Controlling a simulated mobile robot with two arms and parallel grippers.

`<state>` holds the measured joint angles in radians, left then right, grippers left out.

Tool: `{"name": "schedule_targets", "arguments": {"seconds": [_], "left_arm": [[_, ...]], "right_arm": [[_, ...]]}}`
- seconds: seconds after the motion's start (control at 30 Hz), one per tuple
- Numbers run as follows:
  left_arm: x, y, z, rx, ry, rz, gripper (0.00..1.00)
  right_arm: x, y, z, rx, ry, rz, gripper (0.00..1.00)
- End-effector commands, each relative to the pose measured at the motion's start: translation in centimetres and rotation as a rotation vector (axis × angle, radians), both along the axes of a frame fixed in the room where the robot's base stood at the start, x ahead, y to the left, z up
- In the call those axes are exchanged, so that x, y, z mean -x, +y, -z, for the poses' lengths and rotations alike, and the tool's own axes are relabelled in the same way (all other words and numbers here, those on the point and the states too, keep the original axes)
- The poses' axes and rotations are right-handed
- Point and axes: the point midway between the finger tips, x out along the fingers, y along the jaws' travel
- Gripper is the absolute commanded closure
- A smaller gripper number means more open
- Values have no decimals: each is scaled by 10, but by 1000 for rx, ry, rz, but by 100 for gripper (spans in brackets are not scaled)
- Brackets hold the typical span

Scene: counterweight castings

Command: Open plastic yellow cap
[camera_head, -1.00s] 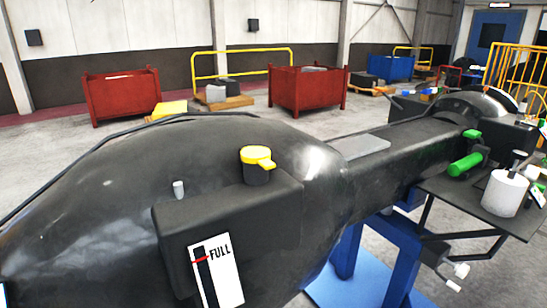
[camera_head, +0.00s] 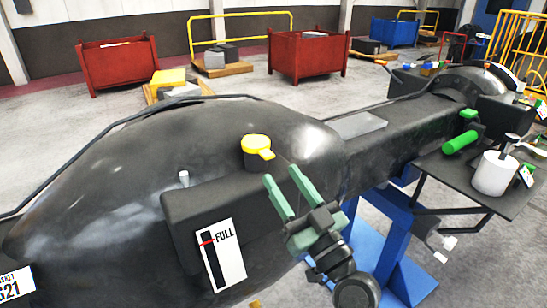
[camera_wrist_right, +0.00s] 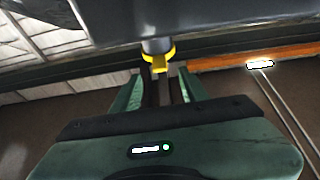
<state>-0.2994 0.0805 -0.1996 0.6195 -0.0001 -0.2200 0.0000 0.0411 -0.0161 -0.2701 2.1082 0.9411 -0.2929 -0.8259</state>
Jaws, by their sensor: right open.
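The yellow cap (camera_head: 257,145) sits on a short dark neck on top of the black casting (camera_head: 110,170), with its tab pointing to the right. It looks closed in the head view. My right gripper (camera_head: 283,188) is open and empty, in front of and below the cap to its right, apart from it. In the right wrist view the yellow cap (camera_wrist_right: 158,58) shows ahead, between and beyond the two green fingers (camera_wrist_right: 162,95). My left gripper is not in view.
A white FULL gauge label (camera_head: 223,255) is on the casting's front block, with a small grey peg (camera_head: 184,179) above it. A side tray (camera_head: 455,178) at right holds a white pot (camera_head: 494,173) and green-handled item (camera_head: 460,142). Red bins (camera_head: 308,55) stand behind.

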Motion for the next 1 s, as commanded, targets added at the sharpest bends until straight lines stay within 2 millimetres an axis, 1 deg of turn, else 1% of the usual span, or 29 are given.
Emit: {"name": "schedule_targets", "arguments": {"seconds": [0.03,0.1,0.3,0.43,0.63,0.67,0.7,0.77,0.8,0.83,1.0], "left_arm": [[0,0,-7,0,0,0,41],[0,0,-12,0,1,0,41],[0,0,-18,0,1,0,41],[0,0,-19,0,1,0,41],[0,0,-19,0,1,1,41],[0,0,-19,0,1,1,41],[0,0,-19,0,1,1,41],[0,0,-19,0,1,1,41],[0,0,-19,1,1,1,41],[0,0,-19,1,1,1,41],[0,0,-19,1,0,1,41]], "right_arm": [[-8,4,-8,-2,0,0,56],[-17,10,-12,-3,1,-1,56],[-35,20,-18,-1,2,-1,56],[-39,22,-18,0,2,0,56],[-39,22,-18,0,2,1,56],[-39,22,-18,0,2,0,59],[-39,22,-18,0,2,1,70],[-39,22,-18,0,2,1,87],[-39,22,-18,1,2,1,98],[-39,22,-18,1,2,1,100],[-39,22,-18,1,2,1,100]]}}
